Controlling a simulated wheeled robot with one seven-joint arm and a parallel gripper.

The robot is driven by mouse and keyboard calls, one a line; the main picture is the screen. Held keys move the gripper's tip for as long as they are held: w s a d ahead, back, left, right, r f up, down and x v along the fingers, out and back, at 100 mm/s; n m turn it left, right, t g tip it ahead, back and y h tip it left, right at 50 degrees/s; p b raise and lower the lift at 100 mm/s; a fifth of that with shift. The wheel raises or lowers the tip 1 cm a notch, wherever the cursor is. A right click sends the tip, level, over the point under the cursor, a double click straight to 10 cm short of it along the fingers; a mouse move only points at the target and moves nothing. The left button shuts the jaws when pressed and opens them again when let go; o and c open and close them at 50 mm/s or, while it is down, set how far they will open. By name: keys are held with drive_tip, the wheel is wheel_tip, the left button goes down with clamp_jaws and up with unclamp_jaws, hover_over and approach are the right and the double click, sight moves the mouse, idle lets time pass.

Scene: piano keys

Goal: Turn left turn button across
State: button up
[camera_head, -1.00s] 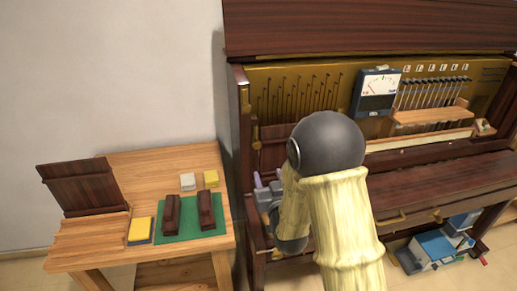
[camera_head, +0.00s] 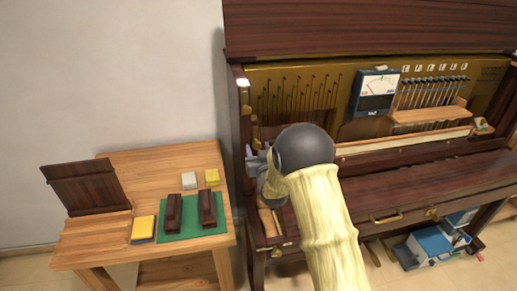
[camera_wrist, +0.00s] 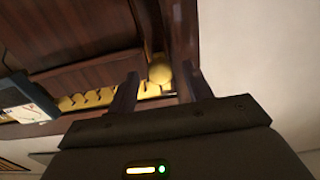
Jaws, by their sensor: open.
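A rounded brass turn button (camera_wrist: 160,70) shows in the wrist view, beside a dark wooden post. My gripper (camera_wrist: 160,90) is open, with one finger on each side of the button in that picture. I cannot tell whether the fingers touch it. In the head view my gripper (camera_head: 254,158) is at the piano's left inner side, and my arm and hand hide the button there. The upright piano (camera_head: 360,25) stands open, with its brass-coloured inside showing.
A meter (camera_head: 375,92) and a small wooden shelf (camera_head: 430,116) are inside the piano. A wooden table (camera_head: 150,160) at left holds a dark panel (camera_head: 83,188), a green mat (camera_head: 180,236) and blocks. A blue-white box (camera_head: 432,247) lies on the floor at right.

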drive_tip(key=shift+w, duration=0.1)
drive_tip(key=c, duration=1)
drive_tip(key=shift+m+b, duration=0.4)
drive_tip(key=shift+b, duration=0.2)
drive_tip(key=m+b, duration=0.3)
drive_tip(key=b, duration=0.1)
drive_tip(key=shift+f, duration=0.2)
drive_tip(key=m+b, duration=0.4)
drive_tip(key=shift+m, duration=0.4)
drive_tip(key=m+b, duration=0.5)
drive_tip(key=shift+m, duration=0.3)
drive_tip(key=shift+r+m+b, duration=0.2)
drive_tip(key=shift+m+b, duration=1)
drive_tip(key=shift+m, duration=0.7)
